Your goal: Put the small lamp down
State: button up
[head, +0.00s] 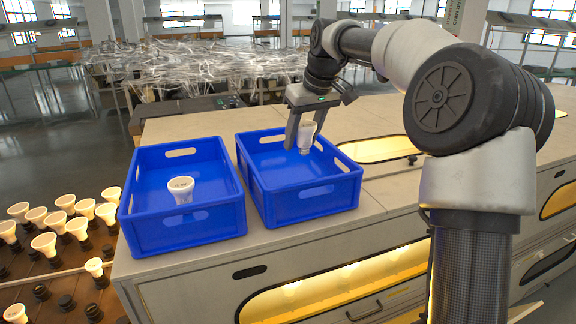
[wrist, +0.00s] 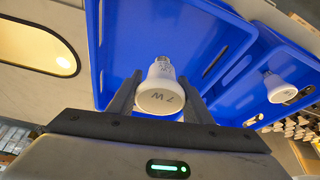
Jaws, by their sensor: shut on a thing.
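The small lamp is a white reflector bulb (head: 306,135) held by my gripper (head: 300,125) over the right blue crate (head: 318,204). That bulb also shows in the wrist view (wrist: 279,88).
Both crates stand side by side on a grey bench top (head: 400,187) with lit oval windows. The bench to the right of the crates has free room.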

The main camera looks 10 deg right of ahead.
aim_at(302, 154)
jog(key=shift+w+f, duration=0.1)
jog(key=shift+f, duration=0.25)
jog(key=f, duration=0.4)
jog(key=shift+s+f, duration=0.15)
jog(key=shift+s, duration=0.1)
jog(key=shift+f, duration=2.35)
jog(key=shift+f, duration=0.1)
jog(key=o, duration=1.1)
jog(key=shift+c, duration=0.2)
jog(key=v, duration=1.2)
